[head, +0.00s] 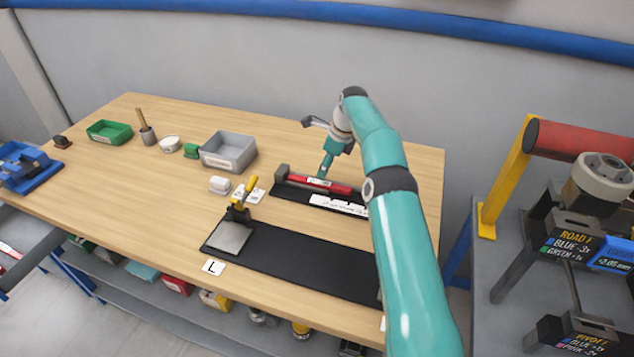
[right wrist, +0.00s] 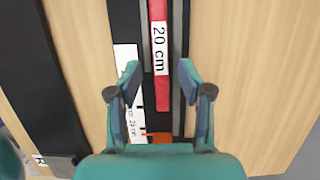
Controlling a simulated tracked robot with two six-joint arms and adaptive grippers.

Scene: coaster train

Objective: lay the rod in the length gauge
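A red rod (head: 335,187) with a white "20 cm" label lies along the black length gauge (head: 283,191). In the right wrist view the rod (right wrist: 162,92) lies in the gauge's channel between dark rails, its near end short of an orange piece (right wrist: 158,137). A white scale strip (head: 340,205) runs beside it, also in the right wrist view (right wrist: 126,58). My right gripper (head: 325,170) is over the rod; in the right wrist view its open fingers (right wrist: 159,72) appear on either side of it. I cannot tell their height above it. My left gripper is out of view.
A black mat (head: 300,263) with a grey plate (head: 229,237) and yellow-handled clamp (head: 250,188) lies in front. A grey bin (head: 229,150), green tray (head: 108,132) and small items stand at the back left. Bare wood lies right of the gauge in the right wrist view.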

